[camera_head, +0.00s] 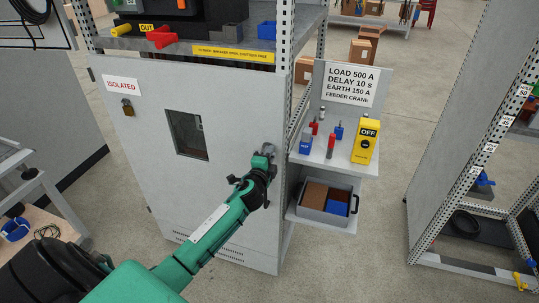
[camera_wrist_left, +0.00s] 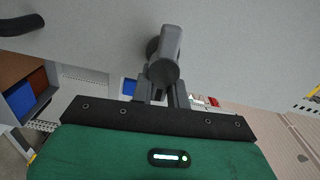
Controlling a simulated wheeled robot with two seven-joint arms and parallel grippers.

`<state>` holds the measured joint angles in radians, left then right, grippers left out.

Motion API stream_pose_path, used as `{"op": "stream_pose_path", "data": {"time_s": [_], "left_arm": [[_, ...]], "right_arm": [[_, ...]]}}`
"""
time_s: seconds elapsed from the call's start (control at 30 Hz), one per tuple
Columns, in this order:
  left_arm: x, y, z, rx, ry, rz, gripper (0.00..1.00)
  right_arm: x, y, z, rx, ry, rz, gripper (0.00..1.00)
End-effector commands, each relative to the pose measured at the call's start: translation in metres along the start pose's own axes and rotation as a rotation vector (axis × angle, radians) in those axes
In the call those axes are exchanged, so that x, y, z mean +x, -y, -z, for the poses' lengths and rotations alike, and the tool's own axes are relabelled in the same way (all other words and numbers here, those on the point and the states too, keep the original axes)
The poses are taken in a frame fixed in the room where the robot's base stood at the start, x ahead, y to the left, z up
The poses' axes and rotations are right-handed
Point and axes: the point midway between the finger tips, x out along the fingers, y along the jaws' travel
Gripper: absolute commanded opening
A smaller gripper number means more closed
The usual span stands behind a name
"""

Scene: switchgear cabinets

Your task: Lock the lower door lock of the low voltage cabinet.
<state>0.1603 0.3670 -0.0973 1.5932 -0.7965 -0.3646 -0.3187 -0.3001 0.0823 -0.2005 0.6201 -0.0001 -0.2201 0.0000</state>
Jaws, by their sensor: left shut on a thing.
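The low voltage cabinet door (camera_head: 235,190) is a light grey panel and appears closed. A grey lock handle (camera_head: 268,151) sits near its right edge, at the end of my left arm. In the left wrist view the lock handle (camera_wrist_left: 165,55) stands out from the grey door as a rounded bar on a round base. My left gripper (camera_head: 262,163) is shut on the handle; its fingers (camera_wrist_left: 160,92) flank the lower end. The head view is too small to tell the handle's exact angle. My right gripper is not in view.
A side shelf (camera_head: 338,162) right of the door holds small tools and a yellow OFF box (camera_head: 366,141). Below it is a grey bin (camera_head: 325,213). A padlock (camera_head: 127,107) hangs under the ISOLATED sign (camera_head: 122,85). Floor between the cabinet and the right rack is clear.

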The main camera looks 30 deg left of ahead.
Motion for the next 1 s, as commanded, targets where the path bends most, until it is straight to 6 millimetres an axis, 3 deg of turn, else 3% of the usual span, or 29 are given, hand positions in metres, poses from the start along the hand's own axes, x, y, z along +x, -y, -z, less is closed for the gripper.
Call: {"op": "stream_pose_path", "data": {"time_s": [0.3, 0.8, 0.83, 0.9, 1.0], "left_arm": [[-0.0001, -0.0025, 0.0002, 0.102, -0.001, -0.001, 0.00], [-0.0002, -0.0031, 0.0001, 0.117, -0.001, -0.001, 0.00], [-0.0002, -0.0031, 0.0001, 0.117, -0.001, -0.001, 0.22], [-0.0002, -0.0031, 0.0000, 0.116, -0.001, -0.001, 0.36], [-0.0002, -0.0029, 0.0000, 0.115, 0.000, -0.001, 0.38]], "right_arm": [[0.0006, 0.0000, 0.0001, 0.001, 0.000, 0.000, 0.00], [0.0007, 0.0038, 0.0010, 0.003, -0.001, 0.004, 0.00], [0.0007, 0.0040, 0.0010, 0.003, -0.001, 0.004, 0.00], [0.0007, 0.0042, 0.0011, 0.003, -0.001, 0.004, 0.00], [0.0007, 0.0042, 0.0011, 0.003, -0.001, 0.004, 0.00]]}}
